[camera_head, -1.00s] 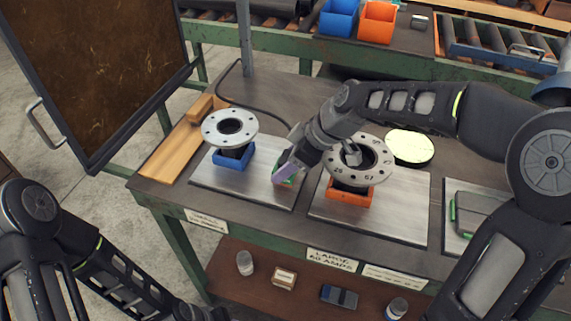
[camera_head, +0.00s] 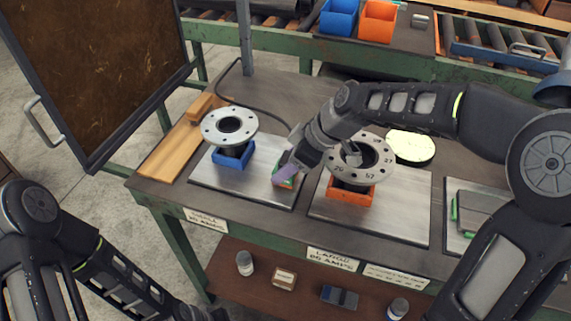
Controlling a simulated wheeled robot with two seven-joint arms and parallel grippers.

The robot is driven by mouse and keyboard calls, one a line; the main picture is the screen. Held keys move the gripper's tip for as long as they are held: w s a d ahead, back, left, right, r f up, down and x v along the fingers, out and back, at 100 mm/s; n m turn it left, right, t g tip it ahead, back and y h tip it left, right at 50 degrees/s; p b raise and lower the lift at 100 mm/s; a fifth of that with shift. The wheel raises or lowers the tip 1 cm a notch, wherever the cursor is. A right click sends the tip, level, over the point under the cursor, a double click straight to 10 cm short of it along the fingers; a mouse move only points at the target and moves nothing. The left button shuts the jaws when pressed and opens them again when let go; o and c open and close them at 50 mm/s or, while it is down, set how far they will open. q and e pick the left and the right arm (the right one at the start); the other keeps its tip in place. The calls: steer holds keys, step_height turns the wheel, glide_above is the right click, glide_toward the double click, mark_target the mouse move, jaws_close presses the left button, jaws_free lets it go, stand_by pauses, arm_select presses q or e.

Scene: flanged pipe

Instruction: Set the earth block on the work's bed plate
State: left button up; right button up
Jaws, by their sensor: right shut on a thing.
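My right gripper (camera_head: 288,170) is shut on a small block (camera_head: 280,181) with green and orange-red parts showing; I take it to be the earth block. The gripper hides most of it. It is low at the right side of the left metal bed plate (camera_head: 215,177); whether it touches the plate I cannot tell. On that plate a blue support (camera_head: 232,158) carries a small round flange (camera_head: 229,125). The right bed plate (camera_head: 405,205) bears an orange support (camera_head: 350,192) under a larger flange (camera_head: 370,172). My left gripper (camera_head: 205,313) is barely visible at the bottom edge.
A wooden board (camera_head: 172,150) lies left of the left plate. A pale round disc (camera_head: 410,147) lies behind the right plate. A grey item with green edges (camera_head: 475,211) sits on a third plate at right. Blue (camera_head: 338,17) and orange (camera_head: 378,22) bins stand at the back.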

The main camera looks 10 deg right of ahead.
steer(key=shift+f, duration=0.15)
steer(key=o, duration=1.5)
steer(key=shift+c, duration=0.2)
steer(key=shift+f, duration=0.1)
steer(key=v, duration=0.8)
steer(key=shift+b, duration=0.45)
step_height(320, 180, up, 9)
steer(key=p, duration=0.5)
